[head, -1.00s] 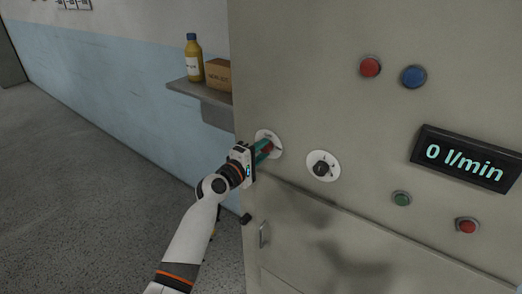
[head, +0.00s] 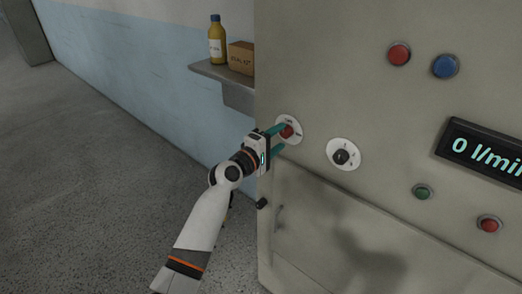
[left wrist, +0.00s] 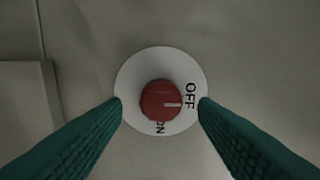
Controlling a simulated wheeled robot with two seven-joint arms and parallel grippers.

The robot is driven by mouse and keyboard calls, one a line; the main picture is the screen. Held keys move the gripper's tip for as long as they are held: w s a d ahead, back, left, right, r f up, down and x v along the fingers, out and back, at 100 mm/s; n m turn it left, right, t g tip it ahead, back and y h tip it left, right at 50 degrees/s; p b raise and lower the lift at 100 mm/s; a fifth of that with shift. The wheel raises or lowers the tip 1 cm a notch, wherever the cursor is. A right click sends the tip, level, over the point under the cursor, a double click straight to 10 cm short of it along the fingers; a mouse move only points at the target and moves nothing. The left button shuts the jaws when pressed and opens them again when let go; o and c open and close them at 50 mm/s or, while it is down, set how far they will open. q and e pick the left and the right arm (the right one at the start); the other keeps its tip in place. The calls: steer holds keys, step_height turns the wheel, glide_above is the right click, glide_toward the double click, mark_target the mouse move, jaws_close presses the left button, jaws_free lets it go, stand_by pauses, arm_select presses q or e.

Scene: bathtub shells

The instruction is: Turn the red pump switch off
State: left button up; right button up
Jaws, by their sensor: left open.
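The red pump switch (head: 287,131) is a round knob on a white disc on the grey panel. In the left wrist view the red knob (left wrist: 161,100) is centred, its white mark pointing right, towards the word OFF; ON is printed below it. My left gripper (head: 279,138) is open in front of the switch. Its two teal fingers (left wrist: 160,103) stand either side of the knob, apart from it, and overlap the disc's edges in the picture. My right gripper is not in view.
A black knob (head: 341,156) on a white disc is right of the switch. The display (head: 484,152) begins "0 l/mi" and is cut off by the frame edge. Red, blue and green buttons dot the panel. A shelf (head: 222,72) with a bottle and box is at the left.

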arm_select(q)
steer(key=b+v, duration=0.1)
steer(key=v, duration=0.9)
steer(key=s+a+f+m+g+y+b, duration=0.1)
steer(key=a+f+g+y+b, duration=0.2)
steer(key=f, duration=1.8)
steer(key=s+a+f+m+g+y, duration=0.2)
steer(key=s+f, duration=0.4)
steer(key=f, duration=0.5)
steer(key=s+a+f+m+g+y, duration=0.1)
steer(key=s+a+f+y, duration=0.3)
steer(key=f, duration=0.8)
steer(key=s+a+f+m+g, duration=0.2)
steer(key=s+f, duration=0.6)
steer(key=s, duration=0.6)
steer(key=s+a+f+m+g+y+b, duration=0.1)
steer(key=s+a+f+m+g, duration=0.2)
steer(key=s+f, duration=0.5)
steer(key=s+a+f+m+g, duration=0.2)
steer(key=s+f, duration=0.6)
steer(key=s, duration=1.2)
steer(key=shift+s+a+m+g+y+b, duration=0.3)
steer(key=shift+s+m+b, duration=0.05)
steer(key=shift+m, duration=0.85)
